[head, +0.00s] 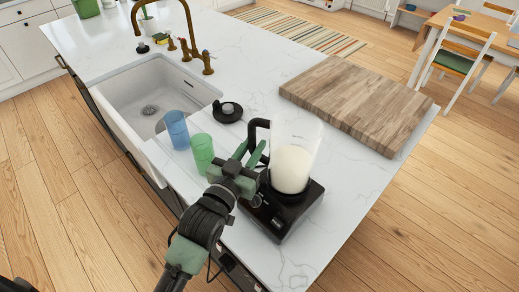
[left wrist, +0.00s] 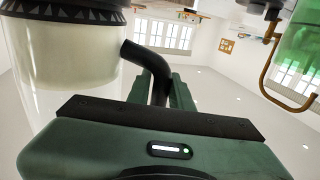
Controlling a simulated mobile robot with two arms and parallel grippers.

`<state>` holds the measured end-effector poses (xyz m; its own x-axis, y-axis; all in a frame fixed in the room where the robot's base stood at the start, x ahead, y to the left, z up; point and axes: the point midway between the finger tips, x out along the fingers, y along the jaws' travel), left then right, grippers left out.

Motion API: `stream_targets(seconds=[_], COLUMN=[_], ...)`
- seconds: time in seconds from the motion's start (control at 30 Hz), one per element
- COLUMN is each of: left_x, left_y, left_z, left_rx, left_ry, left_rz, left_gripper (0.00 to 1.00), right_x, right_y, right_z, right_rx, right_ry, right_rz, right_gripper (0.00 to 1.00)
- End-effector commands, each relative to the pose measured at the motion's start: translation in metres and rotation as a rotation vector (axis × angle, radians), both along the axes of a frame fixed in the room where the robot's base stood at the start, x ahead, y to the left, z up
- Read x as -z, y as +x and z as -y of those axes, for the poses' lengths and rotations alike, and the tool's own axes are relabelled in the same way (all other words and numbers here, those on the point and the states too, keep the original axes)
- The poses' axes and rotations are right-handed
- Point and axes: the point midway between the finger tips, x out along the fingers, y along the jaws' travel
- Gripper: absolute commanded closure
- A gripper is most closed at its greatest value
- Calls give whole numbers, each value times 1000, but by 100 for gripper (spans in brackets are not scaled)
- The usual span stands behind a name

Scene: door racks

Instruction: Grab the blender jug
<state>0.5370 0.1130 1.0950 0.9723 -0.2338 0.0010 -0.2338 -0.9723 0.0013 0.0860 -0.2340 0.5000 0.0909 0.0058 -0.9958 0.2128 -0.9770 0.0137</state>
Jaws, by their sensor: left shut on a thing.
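The blender jug (head: 292,158) is clear with a pale, milky content in its lower part and a black handle on its left side. It appears upright on its black blender base (head: 284,208) on the white counter. My left gripper (head: 249,156) is at the handle, with its green fingers shut on it. In the left wrist view, which looks upside down, the black handle (left wrist: 152,70) runs down between the fingers, and the jug (left wrist: 70,60) fills the upper left. The fingertips are partly hidden there. My right gripper is not in view.
A blue cup (head: 177,130) and a green cup (head: 202,152) stand just left of the gripper. A round black lid-like piece (head: 228,111) lies behind. A wooden board (head: 355,103) lies to the right. A sink (head: 155,92) with a brass faucet (head: 190,30) is at left.

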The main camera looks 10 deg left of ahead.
Motion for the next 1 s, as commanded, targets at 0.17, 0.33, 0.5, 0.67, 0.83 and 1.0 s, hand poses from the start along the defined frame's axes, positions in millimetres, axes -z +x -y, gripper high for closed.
stream_targets(seconds=[0.17,0.33,0.5,0.67,0.83,1.0], left_x=[-9,-22,-40,-59,-81,-103], left_y=[1,1,1,0,0,0], left_z=[-1,-2,-2,-1,0,0], left_rx=[-2,-4,-3,-1,0,1], left_ry=[3,3,0,-4,-5,-6], left_rz=[7,12,14,15,15,15], left_gripper=[100,100,100,100,100,100], right_x=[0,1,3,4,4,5], right_y=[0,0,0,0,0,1], right_z=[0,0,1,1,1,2], right_rx=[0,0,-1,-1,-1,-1], right_ry=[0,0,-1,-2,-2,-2], right_rz=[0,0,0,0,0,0], right_gripper=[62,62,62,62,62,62])
